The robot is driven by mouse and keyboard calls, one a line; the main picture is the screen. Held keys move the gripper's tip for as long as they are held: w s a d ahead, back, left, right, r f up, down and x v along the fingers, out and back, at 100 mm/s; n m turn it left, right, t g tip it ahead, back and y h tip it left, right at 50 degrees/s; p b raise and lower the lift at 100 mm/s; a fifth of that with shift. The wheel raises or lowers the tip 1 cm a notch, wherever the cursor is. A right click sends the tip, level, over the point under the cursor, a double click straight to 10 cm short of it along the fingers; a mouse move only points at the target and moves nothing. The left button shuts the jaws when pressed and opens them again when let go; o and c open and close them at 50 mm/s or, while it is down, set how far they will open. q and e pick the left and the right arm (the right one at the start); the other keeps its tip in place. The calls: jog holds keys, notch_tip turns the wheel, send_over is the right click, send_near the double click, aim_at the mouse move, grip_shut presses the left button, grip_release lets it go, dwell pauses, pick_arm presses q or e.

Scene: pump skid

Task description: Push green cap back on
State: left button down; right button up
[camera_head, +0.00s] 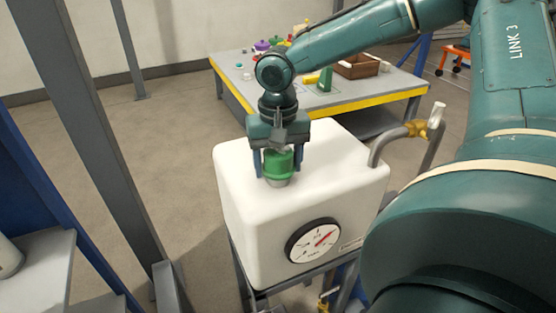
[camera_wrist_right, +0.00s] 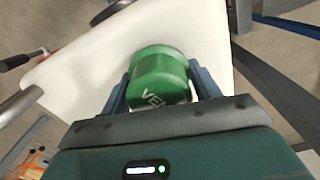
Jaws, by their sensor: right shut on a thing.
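The green cap (camera_head: 279,163) is between the fingers of my right gripper (camera_head: 279,165), above the top of the white tank (camera_head: 235,190). My right gripper points down and is shut on the cap. Under the cap a short pale neck (camera_head: 278,182) shows at the tank top; I cannot tell whether the cap is fully seated on it. In the right wrist view the green cap (camera_wrist_right: 160,76) with pale lettering sits between the two blue-grey fingers, with the white tank (camera_wrist_right: 100,65) behind it. My left gripper is not in view.
A round gauge (camera_head: 313,240) is on the tank's front. A grey pipe with a brass valve (camera_head: 417,128) rises at the tank's right. A grey post (camera_head: 90,130) stands at left. A yellow-edged table (camera_head: 390,85) with several small objects is behind.

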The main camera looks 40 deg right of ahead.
jog(key=o, duration=1.2)
notch_tip(320, 180, up, 12)
jog(key=shift+r+p, duration=0.15)
jog(key=shift+p, duration=0.4)
jog(key=shift+r, duration=0.4)
jog(key=shift+s, duration=0.1)
